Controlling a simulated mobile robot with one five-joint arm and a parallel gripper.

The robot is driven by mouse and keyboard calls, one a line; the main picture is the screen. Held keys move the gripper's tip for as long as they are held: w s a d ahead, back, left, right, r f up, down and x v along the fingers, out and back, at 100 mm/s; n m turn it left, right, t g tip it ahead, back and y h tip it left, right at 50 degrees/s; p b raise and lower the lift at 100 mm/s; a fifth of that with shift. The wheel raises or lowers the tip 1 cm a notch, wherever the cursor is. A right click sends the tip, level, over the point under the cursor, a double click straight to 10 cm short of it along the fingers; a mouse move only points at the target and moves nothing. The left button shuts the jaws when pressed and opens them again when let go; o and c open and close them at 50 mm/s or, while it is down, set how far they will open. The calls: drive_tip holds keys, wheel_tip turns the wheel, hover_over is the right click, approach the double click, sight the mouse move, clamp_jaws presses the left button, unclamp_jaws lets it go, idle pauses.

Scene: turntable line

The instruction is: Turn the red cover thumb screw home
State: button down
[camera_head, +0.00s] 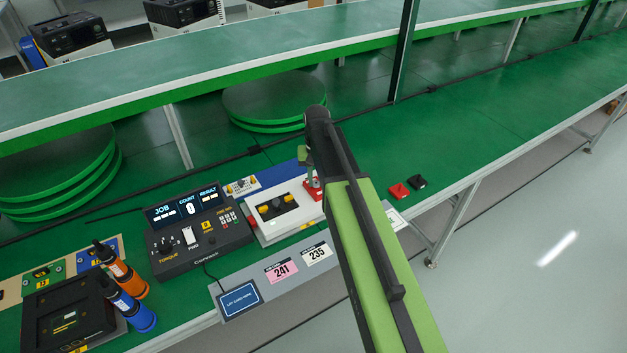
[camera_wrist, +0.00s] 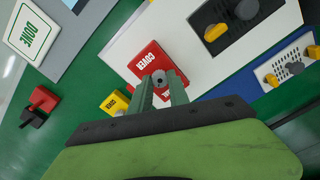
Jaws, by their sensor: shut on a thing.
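The red cover (camera_wrist: 146,60), lettered COVER, lies on the white unit (camera_wrist: 200,45). Its grey thumb screw (camera_wrist: 158,75) has a dark socket in the head. My gripper (camera_wrist: 162,88) is shut on the thumb screw, with one green finger on each side of its head. In the head view the red cover (camera_head: 313,190) shows partly at the right end of the white unit (camera_head: 284,219), under my gripper (camera_head: 308,168). My arm hides the rest there. How deep the screw sits cannot be told.
A black controller (camera_head: 201,240) reading JOB, COUNT and RESULT stands left of the unit. A red block (camera_head: 399,191) and a black block (camera_head: 417,181) lie to the right. A DONE card (camera_wrist: 33,32) lies near the edge. A yellow block (camera_wrist: 113,102) sits beside the cover.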

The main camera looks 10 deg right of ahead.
sight(316, 183)
drive_tip(key=shift+s+m, duration=0.1)
drive_tip(key=shift+m, duration=0.5)
drive_tip(key=c, duration=1.2)
unclamp_jaws()
drive_tip(key=shift+c, duration=0.2)
wheel_tip(316, 183, up, 17)
drive_tip(key=p, duration=1.7)
drive_tip(key=shift+r, duration=0.2)
